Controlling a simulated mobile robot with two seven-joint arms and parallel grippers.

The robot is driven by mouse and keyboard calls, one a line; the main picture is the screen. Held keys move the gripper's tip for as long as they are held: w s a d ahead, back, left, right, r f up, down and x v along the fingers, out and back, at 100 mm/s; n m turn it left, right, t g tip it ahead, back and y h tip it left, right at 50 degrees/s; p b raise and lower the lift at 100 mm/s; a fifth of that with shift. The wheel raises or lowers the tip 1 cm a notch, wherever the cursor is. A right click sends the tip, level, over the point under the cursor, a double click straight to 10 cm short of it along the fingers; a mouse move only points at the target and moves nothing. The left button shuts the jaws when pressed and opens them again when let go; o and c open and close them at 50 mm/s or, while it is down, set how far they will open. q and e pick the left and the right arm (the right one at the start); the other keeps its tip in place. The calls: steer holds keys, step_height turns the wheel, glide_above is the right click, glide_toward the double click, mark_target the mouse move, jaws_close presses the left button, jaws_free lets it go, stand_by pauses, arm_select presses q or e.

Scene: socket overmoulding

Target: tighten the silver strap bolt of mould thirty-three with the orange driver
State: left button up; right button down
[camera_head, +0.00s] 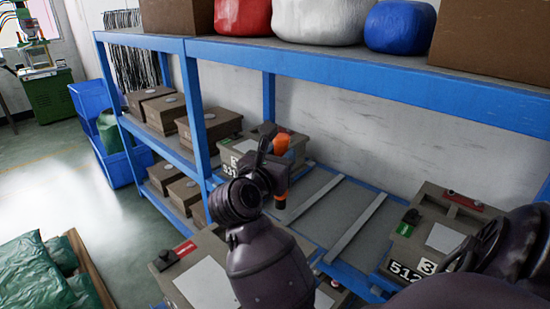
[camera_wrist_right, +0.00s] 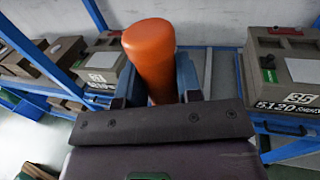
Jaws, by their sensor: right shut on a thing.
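My right gripper (camera_head: 278,175) is shut on the orange driver (camera_head: 282,143), whose orange also shows just below the jaws. In the right wrist view the thick orange handle (camera_wrist_right: 150,58) stands between the two blue-grey fingers (camera_wrist_right: 155,85). The driver is above the shelf, in front of a grey-brown mould (camera_head: 232,158) with a label starting "531". Another mould (camera_head: 460,222), labelled "512", sits at right. I cannot read for sure which mould is thirty-three. No silver strap bolt can be made out, and the driver's tip is hidden. My left gripper is not in view.
The blue rack's upper shelf edge (camera_head: 370,75) runs above the work level. A mould with a white plate (camera_head: 205,283) is low in front. Brown boxes (camera_head: 208,122) fill the left shelves. Grey slats (camera_head: 357,228) cross the open shelf between the moulds.

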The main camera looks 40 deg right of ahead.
steer(key=shift+s, duration=0.1)
stand_by(0.4)
steer(key=shift+f+b, duration=0.15)
steer(key=shift+b, duration=0.2)
steer(key=shift+f+b, duration=1.25)
steer(key=shift+f, duration=0.3)
steer(key=shift+f+b, duration=0.45)
steer(key=shift+f, duration=0.1)
steer(key=shift+f+b, duration=1)
steer(key=shift+f, duration=0.4)
steer(key=shift+f+b, duration=0.4)
